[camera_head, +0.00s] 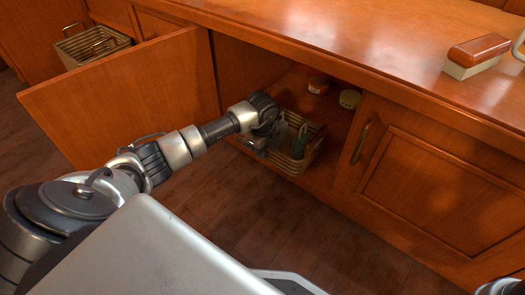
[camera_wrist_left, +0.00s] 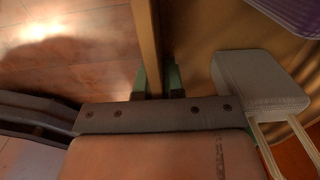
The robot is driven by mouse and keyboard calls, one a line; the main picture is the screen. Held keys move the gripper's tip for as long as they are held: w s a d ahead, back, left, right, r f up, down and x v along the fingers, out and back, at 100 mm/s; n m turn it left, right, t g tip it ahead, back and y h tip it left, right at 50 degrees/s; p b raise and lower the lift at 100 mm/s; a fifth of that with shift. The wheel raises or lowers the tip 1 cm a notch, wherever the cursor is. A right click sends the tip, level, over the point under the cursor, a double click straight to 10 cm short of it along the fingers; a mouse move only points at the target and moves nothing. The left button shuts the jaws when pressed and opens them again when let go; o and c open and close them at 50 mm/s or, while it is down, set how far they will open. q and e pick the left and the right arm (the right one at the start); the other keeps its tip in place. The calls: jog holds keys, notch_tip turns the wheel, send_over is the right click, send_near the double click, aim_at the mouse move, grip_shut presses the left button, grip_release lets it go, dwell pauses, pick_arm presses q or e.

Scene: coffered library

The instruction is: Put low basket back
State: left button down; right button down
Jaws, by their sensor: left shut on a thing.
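The low basket (camera_head: 295,162) is a tan, slatted basket at the open front of the cabinet in the head view. It holds a green item (camera_head: 301,141) and other things that are partly hidden. My left gripper (camera_head: 262,146) is at the basket's left side, partly hidden by its own wrist. In the left wrist view, my left gripper's green fingertips (camera_wrist_left: 158,82) are shut on a thin tan strip (camera_wrist_left: 147,35), the basket's edge. A pale grey block (camera_wrist_left: 257,84) with light rods lies inside, right of the fingers.
The open cabinet door (camera_head: 125,100) stands left of my left arm. Two small jars, one white (camera_head: 318,86) and one yellowish (camera_head: 349,99), stand deeper inside. A closed door (camera_head: 430,185) is to the right. A brush-like block (camera_head: 477,56) lies on the countertop. Another basket (camera_head: 92,46) is at upper left.

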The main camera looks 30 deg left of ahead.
pick_arm(q)
jog(key=shift+f, duration=0.1)
jog(key=c, duration=1.2)
grip_release()
jog(key=shift+c, duration=0.2)
notch_tip(320, 180, up, 11)
jog(key=p, duration=0.9)
jog(key=shift+r, duration=0.55)
jog(key=shift+r+p, duration=0.1)
jog(key=shift+p, duration=0.2)
